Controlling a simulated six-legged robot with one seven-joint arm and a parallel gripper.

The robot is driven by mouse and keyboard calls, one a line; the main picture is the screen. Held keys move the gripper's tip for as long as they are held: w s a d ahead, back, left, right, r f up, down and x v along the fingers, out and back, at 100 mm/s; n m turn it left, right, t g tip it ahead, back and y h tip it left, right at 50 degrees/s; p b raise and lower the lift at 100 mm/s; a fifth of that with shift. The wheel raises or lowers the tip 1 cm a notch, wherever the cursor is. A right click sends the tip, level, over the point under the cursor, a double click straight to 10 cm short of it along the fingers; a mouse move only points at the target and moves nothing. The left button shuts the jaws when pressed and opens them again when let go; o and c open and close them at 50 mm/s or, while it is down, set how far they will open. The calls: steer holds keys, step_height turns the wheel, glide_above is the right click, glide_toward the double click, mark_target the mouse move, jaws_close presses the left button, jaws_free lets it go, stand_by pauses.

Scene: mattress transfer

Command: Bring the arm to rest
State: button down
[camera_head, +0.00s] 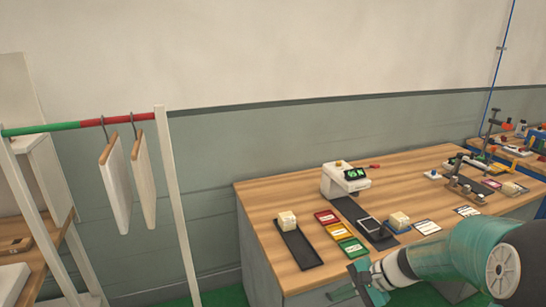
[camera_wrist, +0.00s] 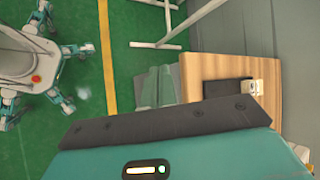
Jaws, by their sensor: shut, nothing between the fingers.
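My arm, teal and dark grey, reaches in from the lower right of the head view. My gripper (camera_head: 368,284) is at the front edge of the wooden workbench (camera_head: 290,208), low in the picture. It is shut and empty, and apart from the things on the bench. In the wrist view a dark bar and a teal housing of my wrist fill the bottom. Whether the fingers touch the bench front cannot be told.
A rack (camera_head: 92,123) with two hanging white panels (camera_head: 118,190) stands left. The bench holds a black tray (camera_head: 305,252) with a pale block, coloured cards (camera_head: 338,231) and a white device (camera_head: 345,180). Green floor (camera_wrist: 125,40) shows beside the bench in the wrist view.

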steer(key=s+a+r+n+t+h, duration=0.1)
steer(key=s+r+n+t+h, duration=0.2)
steer(key=s+r+n+h, duration=0.5)
steer(key=s+r+n, duration=0.2)
steer(key=s+r, duration=0.5)
steer(key=s, duration=0.4)
steer(key=shift+a+r+n+h, duration=0.25)
steer(key=shift+r+n+h, duration=0.05)
